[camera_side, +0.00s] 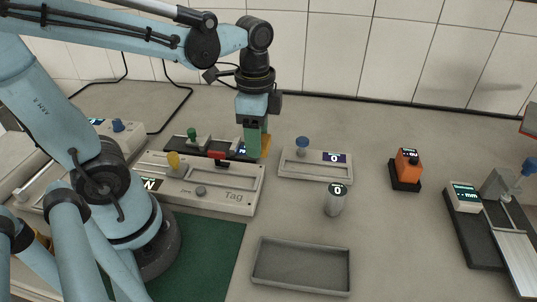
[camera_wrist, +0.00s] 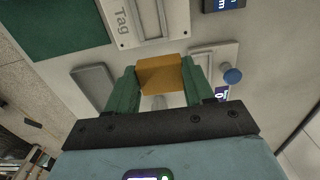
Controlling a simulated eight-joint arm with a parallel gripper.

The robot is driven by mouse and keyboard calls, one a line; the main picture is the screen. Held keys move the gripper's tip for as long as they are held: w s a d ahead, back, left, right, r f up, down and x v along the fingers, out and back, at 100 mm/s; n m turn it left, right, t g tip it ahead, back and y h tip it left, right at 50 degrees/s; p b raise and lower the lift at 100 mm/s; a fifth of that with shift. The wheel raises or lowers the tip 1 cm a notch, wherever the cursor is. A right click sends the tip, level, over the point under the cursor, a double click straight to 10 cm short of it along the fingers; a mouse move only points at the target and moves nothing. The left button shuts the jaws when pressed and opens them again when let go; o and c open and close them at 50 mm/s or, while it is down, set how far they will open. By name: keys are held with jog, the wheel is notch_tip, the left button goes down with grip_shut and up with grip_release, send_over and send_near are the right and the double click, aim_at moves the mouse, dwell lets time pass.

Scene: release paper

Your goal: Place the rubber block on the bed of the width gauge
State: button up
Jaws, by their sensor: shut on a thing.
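My gripper (camera_side: 256,146) is shut on an orange-brown block, which I take as the rubber block (camera_side: 266,146). In the wrist view the block (camera_wrist: 160,75) sits between the two green fingers. In the side view one green finger hides much of it. My gripper holds it near the dark device behind the Tag device; the exact height is hard to tell. The width gauge (camera_side: 465,228) stands at the far right, with a "mm" display, a blue knob and a pale metal bed (camera_side: 514,262). The bed looks empty where it shows, and its near end is cut off by the frame.
Between my gripper and the gauge stand a small device with a blue knob (camera_side: 316,164), a grey cylinder (camera_side: 335,199) and an orange device (camera_side: 406,168). An empty grey tray (camera_side: 301,266) lies in front. The Tag device (camera_side: 208,185) is at left. Bare table surrounds the orange device.

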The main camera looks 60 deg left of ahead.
jog(key=a, duration=0.6)
send_over(220, 147)
notch_tip(220, 147, down, 6)
jog(key=shift+d+f, duration=0.15)
jog(key=shift+f, duration=2.15)
jog(key=shift+f, duration=0.15)
jog(key=o, duration=1)
jog(key=shift+o, duration=0.2)
